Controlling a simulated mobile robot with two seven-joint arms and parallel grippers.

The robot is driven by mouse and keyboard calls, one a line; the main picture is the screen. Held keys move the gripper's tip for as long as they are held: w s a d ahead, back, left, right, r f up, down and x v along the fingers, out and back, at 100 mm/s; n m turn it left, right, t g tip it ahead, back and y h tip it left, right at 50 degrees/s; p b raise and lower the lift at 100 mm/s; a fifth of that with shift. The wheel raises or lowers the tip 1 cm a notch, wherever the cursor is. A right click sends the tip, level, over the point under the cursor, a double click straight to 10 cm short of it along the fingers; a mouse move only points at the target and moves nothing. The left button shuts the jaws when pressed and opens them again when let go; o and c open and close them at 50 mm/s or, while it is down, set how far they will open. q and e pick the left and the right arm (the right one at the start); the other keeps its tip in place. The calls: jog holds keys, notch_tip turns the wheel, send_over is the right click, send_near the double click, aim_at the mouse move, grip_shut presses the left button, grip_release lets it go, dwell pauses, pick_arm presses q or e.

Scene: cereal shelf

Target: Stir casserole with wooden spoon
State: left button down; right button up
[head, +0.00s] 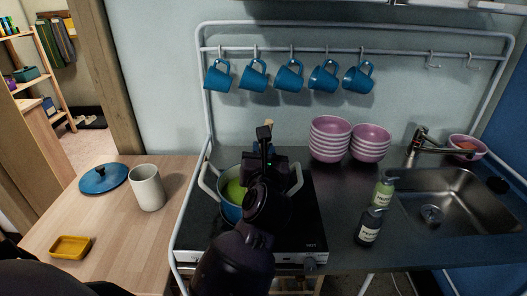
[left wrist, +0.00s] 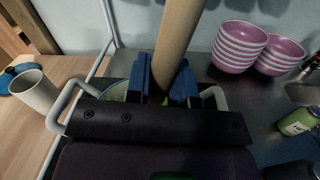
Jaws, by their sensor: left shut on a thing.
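The casserole (head: 231,212) is a blue pot with pale loop handles, standing on the black hob, with green contents (head: 236,190). My arm covers its right part. My left gripper (head: 258,148) is over the pot. In the left wrist view, its blue fingers (left wrist: 160,88) are shut on the wooden spoon (left wrist: 177,35), whose handle rises from between them. In the head view only a small light tip of the spoon (head: 269,122) shows above the gripper. The spoon's lower end is hidden, so I cannot tell whether it touches the food. My right gripper is not in view.
A blue lid (head: 104,179), a white cup (head: 147,188) and a yellow dish (head: 71,247) are on the wooden table at left. Pink bowls (head: 331,139), bottles (head: 370,227) and a sink (head: 455,200) are at right. Blue mugs (head: 289,76) hang above.

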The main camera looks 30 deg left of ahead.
aim_at(269, 121)
pick_arm(q)
jog(key=shift+d+r+p, duration=0.15)
jog(key=shift+r+p, duration=0.55)
jog(key=shift+r, duration=0.05)
jog(key=shift+d+r+p, duration=0.15)
jog(key=shift+r+p, duration=0.5)
jog(key=shift+r, duration=0.1)
jog(key=shift+d+r+p, duration=0.1)
jog(key=shift+r+p, duration=0.45)
jog(key=shift+r, duration=0.25)
jog(key=shift+d+r+p, duration=0.2)
jog(key=shift+r+p, duration=0.55)
jog(key=shift+p, duration=0.15)
jog(key=shift+d+r+p, duration=0.2)
jog(key=shift+r+p, duration=0.45)
jog(key=shift+r, duration=0.2)
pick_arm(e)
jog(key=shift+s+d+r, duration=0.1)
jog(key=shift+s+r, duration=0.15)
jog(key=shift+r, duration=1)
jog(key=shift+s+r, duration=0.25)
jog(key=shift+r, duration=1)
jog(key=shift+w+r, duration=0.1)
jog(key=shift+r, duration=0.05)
